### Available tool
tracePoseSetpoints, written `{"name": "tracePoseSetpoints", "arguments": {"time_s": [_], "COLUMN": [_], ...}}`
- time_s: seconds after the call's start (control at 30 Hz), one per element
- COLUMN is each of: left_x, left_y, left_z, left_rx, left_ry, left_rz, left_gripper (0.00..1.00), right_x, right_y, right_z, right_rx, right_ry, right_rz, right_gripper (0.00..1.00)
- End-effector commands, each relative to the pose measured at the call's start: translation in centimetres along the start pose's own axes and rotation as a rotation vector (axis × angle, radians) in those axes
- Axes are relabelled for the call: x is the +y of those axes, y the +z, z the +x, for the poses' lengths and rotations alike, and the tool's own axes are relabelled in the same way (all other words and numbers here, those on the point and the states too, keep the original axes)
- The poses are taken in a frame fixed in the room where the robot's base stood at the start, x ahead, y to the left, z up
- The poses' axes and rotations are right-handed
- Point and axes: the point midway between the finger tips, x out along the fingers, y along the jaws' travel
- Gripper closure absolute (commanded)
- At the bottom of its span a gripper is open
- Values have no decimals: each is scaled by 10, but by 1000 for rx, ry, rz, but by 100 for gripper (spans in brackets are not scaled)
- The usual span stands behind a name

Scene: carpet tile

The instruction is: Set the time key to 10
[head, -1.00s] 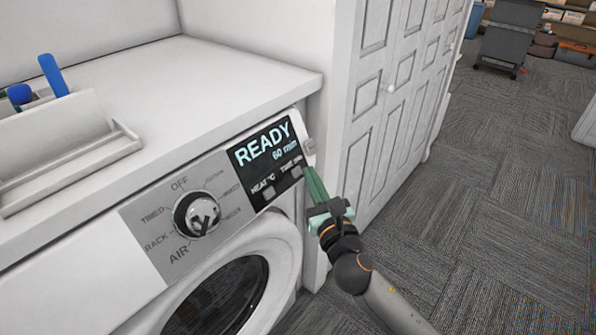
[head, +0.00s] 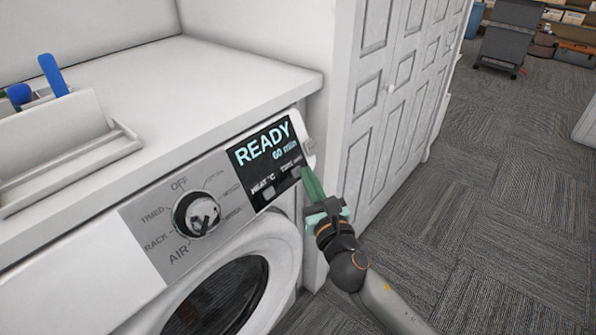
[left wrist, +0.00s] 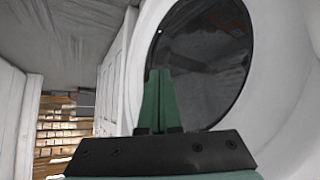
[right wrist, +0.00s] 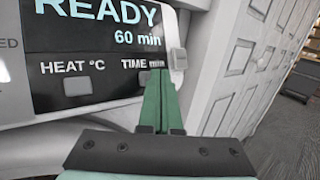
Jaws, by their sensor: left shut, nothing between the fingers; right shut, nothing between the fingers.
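The dryer's dark display (head: 262,150) reads READY and 60 min; the right wrist view shows the same reading (right wrist: 137,38). The grey time key (head: 295,172) sits under the TIME min label, partly hidden behind my fingers in the right wrist view. My right gripper (head: 305,169) is shut and empty, with its green fingertips at the panel's right end, right beside the time key. I cannot tell whether they touch it. My left gripper (left wrist: 159,72) is shut and empty in front of the dryer's round door; it is outside the head view.
The grey heat key (head: 268,192) is left of the time key. A silver knob (head: 197,214) is further left. A white panelled cabinet (head: 385,100) stands right of the dryer. Carpet floor is open beyond it.

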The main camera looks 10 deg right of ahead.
Motion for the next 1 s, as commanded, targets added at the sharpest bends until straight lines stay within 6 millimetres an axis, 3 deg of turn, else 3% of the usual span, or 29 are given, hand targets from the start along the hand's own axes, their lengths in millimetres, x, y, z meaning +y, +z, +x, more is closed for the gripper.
{"name": "tracePoseSetpoints", "arguments": {"time_s": [1.0], "left_x": [0], "left_y": [1], "left_z": [1], "left_rx": [1], "left_ry": [0], "left_rz": [0], "left_gripper": [100], "right_x": [4], "right_y": [-4], "right_z": [5], "right_rx": [0], "right_ry": [0], "right_rz": [1], "right_gripper": [100]}}
